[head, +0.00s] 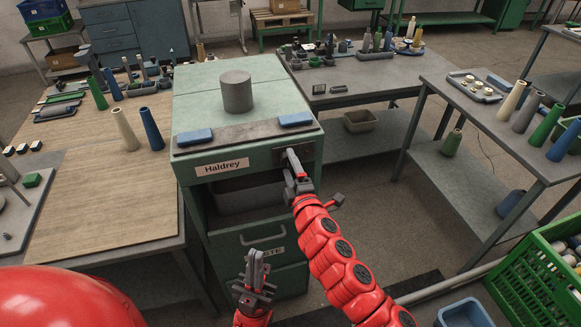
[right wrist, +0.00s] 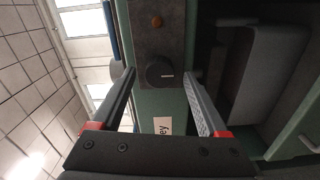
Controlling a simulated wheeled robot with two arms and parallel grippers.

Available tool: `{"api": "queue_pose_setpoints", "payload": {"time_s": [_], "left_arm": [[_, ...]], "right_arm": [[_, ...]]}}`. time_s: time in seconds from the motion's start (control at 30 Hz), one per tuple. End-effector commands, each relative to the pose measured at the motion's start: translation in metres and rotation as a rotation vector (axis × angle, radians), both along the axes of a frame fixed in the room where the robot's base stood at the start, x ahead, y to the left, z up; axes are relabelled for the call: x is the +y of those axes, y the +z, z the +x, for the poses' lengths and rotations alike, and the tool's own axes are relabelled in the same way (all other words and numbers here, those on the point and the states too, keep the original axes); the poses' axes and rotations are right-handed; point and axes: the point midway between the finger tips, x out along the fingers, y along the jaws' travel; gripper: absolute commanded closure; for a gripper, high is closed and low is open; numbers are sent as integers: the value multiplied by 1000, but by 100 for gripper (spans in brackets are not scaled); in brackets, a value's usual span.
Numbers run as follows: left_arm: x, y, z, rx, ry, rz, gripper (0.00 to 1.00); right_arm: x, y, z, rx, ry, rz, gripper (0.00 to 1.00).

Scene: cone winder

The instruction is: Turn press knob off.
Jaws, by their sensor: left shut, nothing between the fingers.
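The black round knob (right wrist: 160,71) sits on a dark panel (right wrist: 150,42) in the right wrist view, with a pale mark on its face. My right gripper (right wrist: 161,72) is open, and the knob shows between its two fingertips; I cannot tell whether they touch it. In the head view my right gripper (head: 291,158) reaches the upper right front of the green cabinet (head: 195,220) and mostly hides the knob. My left gripper (head: 257,262) is shut and empty, low in front of the cabinet's drawers.
An orange button (right wrist: 156,22) is beside the knob. A grey cylinder (head: 237,92) and two blue blocks (head: 195,137) (head: 296,119) stand on the cabinet top. A wooden-topped table (head: 110,200) is left. A grey table (head: 455,105) with cones and a green crate (head: 540,285) are right.

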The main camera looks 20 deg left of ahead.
Motion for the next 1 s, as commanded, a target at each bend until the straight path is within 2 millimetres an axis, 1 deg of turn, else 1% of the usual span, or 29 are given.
{"api": "queue_pose_setpoints", "payload": {"time_s": [0.33,0.47,0.67,1.0], "left_arm": [[0,-1,0,0,0,0,100],[0,-5,0,0,0,0,100],[0,-12,0,0,0,0,100],[0,-23,0,0,0,0,100]], "right_arm": [[-2,-1,-2,0,-2,0,23],[-8,-1,-10,-2,0,0,23],[-25,-3,-33,-1,-2,-2,23],[-57,-2,-81,0,-1,-1,23]]}}
